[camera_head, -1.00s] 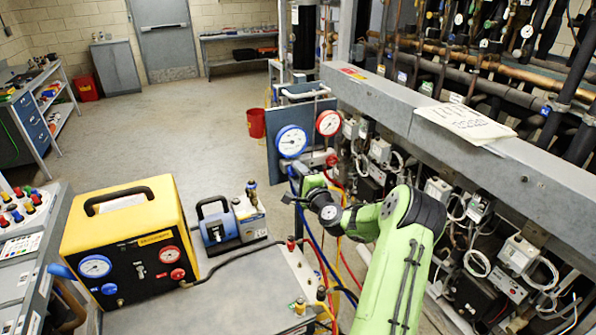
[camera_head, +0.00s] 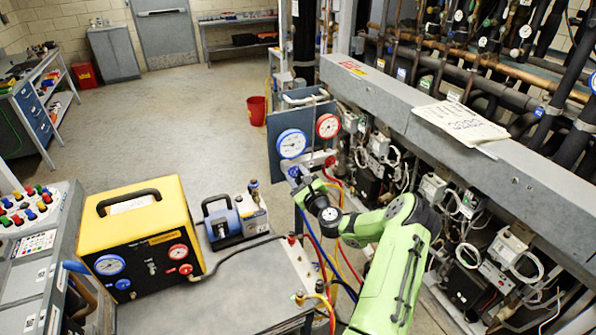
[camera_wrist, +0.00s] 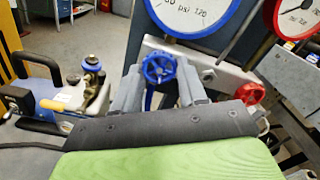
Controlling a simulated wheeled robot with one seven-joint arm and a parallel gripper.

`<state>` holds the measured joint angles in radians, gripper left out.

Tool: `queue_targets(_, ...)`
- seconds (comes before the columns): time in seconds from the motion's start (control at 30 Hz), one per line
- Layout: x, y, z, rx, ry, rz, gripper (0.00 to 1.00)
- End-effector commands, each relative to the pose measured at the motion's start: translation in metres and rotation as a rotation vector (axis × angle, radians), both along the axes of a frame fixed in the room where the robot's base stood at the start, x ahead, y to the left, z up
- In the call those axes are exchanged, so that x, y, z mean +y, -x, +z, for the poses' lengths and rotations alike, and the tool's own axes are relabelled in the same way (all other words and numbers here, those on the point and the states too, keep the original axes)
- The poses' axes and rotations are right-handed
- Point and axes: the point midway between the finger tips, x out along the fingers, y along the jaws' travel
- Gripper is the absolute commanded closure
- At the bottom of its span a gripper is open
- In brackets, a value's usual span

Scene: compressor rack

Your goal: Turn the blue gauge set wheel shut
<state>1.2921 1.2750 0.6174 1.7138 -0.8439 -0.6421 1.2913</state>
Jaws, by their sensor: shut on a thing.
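The gauge set has a blue-rimmed gauge (camera_head: 292,143) and a red-rimmed gauge (camera_head: 327,126) above a grey manifold bar. The blue wheel (camera_wrist: 159,68) is a small spoked handwheel below the blue gauge in the wrist view. My gripper (camera_wrist: 160,86) has one finger on each side of the blue wheel and is shut on it. In the head view my gripper (camera_head: 299,182) is at the wheel, which is mostly hidden there. The red wheel (camera_wrist: 250,93) is to the right, apart from my fingers.
A yellow machine (camera_head: 133,214) and a blue-grey pump (camera_head: 236,222) stand on a grey cart (camera_head: 240,285) at left. Red, blue and yellow hoses (camera_head: 337,262) hang below the gauges. A grey beam (camera_head: 390,93) runs along the rack at right. Open floor lies behind the cart.

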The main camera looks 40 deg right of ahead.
Motion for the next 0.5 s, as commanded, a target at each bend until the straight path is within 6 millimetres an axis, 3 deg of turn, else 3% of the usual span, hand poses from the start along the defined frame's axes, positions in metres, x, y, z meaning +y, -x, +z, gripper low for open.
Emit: queue_targets(0.5,0.0013,0.0,-0.001,-0.08,-0.286,0.001,0.89)
